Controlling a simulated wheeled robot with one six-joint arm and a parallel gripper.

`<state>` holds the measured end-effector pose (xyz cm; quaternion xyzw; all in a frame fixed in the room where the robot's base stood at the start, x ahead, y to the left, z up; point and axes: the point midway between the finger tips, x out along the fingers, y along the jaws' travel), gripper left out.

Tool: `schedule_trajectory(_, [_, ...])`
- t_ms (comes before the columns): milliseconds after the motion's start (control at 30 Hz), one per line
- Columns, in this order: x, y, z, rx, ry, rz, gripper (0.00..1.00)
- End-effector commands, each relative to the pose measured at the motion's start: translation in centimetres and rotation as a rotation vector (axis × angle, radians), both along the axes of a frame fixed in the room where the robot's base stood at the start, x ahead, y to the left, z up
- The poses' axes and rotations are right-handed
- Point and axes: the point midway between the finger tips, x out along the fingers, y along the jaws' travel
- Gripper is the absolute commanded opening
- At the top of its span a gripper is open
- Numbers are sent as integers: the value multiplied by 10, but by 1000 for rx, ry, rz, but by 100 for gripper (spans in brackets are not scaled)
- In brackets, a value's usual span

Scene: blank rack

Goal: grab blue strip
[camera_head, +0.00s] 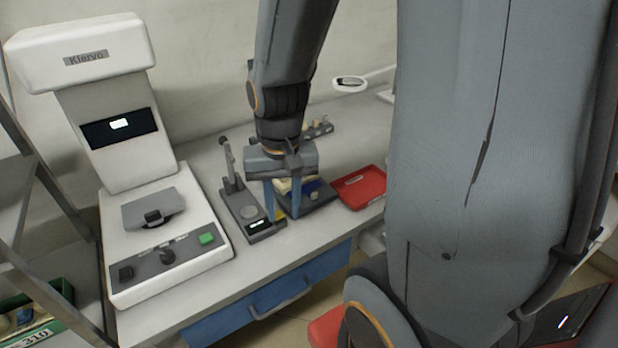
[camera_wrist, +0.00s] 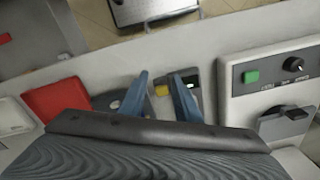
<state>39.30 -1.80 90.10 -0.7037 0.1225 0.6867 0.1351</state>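In the wrist view the fingers (camera_wrist: 160,92) also stand apart. A small blue piece (camera_head: 315,195) lies in a dark tray (camera_head: 322,204) just right of the fingers; it may be the blue strip, but it is too small to be sure. A cream-yellow piece (camera_head: 284,186) shows behind the fingers. My gripper hides part of the tray.
A gauge stand (camera_head: 243,208) with a lit display is close left of my gripper. A red tray (camera_head: 362,187) lies to the right. A large white Klervo machine (camera_head: 127,235) stands left. A small rack (camera_head: 318,128) is behind. The bench front edge is clear.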

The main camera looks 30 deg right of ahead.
Motion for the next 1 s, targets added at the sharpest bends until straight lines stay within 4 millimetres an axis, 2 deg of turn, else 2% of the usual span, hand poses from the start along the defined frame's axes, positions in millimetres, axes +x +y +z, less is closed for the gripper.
schedule_trajectory(33, [4,-13,14,6,-1,-131,30])
schedule_trajectory(200, [24,-57,29,28,-22,-607,30])
schedule_trajectory(300, [31,-80,34,42,-34,-839,30])
schedule_trajectory(433, [38,-100,35,54,-44,-1050,30])
schedule_trajectory(600, [42,-110,32,63,-51,-1167,30])
schedule_trajectory(1000, [46,-110,2,63,-51,-1170,30])
